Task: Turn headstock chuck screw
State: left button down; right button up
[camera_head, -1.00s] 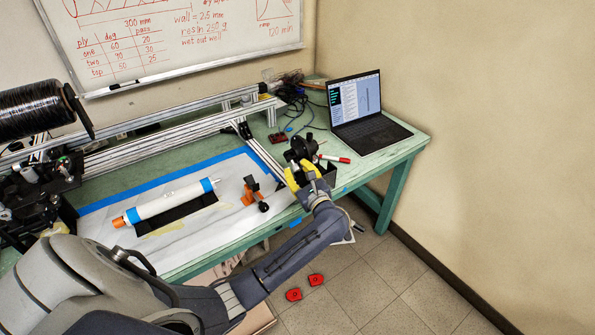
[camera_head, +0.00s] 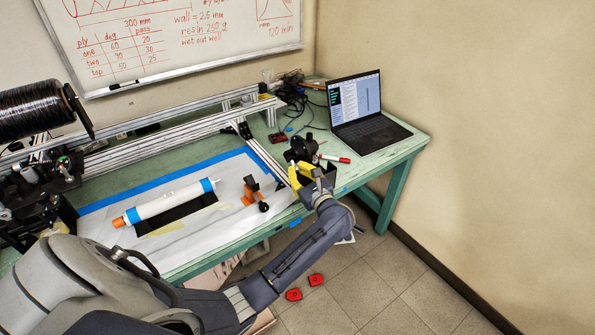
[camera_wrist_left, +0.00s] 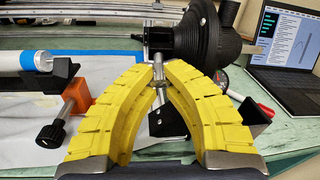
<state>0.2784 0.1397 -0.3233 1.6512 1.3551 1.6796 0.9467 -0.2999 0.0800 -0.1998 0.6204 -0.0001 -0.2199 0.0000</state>
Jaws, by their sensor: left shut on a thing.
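The headstock chuck (camera_head: 302,147) is a dark round body at the right end of the aluminium rail. In the left wrist view the chuck (camera_wrist_left: 200,40) is large and black, with a thin metal chuck screw (camera_wrist_left: 158,70) pointing down toward me. My left gripper (camera_head: 298,172) has yellow padded fingers. In the left wrist view the fingertips of my left gripper (camera_wrist_left: 158,84) are closed around the lower end of the screw. The fingers hide its very end. My right gripper is not in view.
An orange bracket with a black knob (camera_head: 252,194) stands nearby. A laptop (camera_head: 370,115) and a red-and-white marker (camera_head: 334,158) are to the right.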

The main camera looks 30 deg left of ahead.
pick_arm(q)
jog(key=shift+m+g+y, duration=0.3)
jog(key=shift+g+y, duration=0.1)
jog(key=shift+g, duration=0.3)
jog(key=c, duration=1.5)
grip_release()
jog(key=shift+c, duration=0.2)
jog(key=shift+d, duration=0.1)
jog(key=v, duration=1.1)
jog(key=shift+s+d, duration=0.2)
jog(key=shift+d, duration=0.1)
jog(key=shift+r, duration=0.1)
